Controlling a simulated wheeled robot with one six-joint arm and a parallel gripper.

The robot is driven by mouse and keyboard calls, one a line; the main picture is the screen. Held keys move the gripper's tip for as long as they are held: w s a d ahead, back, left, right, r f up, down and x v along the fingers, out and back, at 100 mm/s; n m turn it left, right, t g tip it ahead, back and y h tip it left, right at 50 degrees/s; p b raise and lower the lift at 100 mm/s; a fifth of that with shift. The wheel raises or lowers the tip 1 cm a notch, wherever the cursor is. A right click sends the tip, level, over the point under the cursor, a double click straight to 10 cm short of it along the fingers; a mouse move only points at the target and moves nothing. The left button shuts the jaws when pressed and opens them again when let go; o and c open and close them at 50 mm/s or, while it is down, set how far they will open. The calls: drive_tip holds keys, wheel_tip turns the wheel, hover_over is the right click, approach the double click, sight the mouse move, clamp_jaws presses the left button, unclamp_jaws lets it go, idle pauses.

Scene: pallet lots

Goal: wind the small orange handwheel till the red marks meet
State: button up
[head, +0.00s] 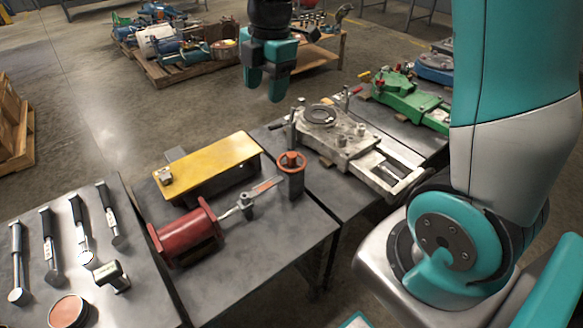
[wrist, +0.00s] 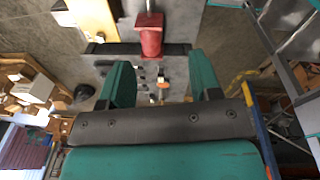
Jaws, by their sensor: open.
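The small orange handwheel (head: 292,161) sits on top of a dark grey post (head: 291,184) near the right edge of the middle bench in the head view. A rod with an orange-red section (head: 266,186) runs from beside the post to a red cylinder (head: 187,236). My gripper (head: 263,88) hangs beyond and above the handwheel, apart from it. Its teal fingers are open with nothing between them; they also show in the wrist view (wrist: 162,82). A small orange patch (wrist: 163,86) shows between the fingers there; I cannot tell what it is. I cannot make out the red marks.
A yellow plate (head: 213,163) stands behind the red cylinder. A grey casting (head: 333,137) and a green machine part (head: 408,100) lie to the right. Several hammer-like tools (head: 80,232) lie on the left bench.

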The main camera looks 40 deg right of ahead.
sight(292, 153)
drive_tip(key=w+d+f+n+h+b, duration=0.1)
drive_tip(key=w+d+f+n+b, duration=0.1)
drive_tip(key=w+d+f+n, duration=0.3)
drive_tip(key=w+d+f+n+b, duration=0.2)
drive_tip(key=d+f, duration=0.4)
drive_tip(key=shift+g, duration=0.3)
drive_tip(key=f, duration=1.7)
drive_tip(key=shift+s, duration=0.2)
drive_tip(key=shift+d, duration=0.1)
drive_tip(key=c, duration=0.9)
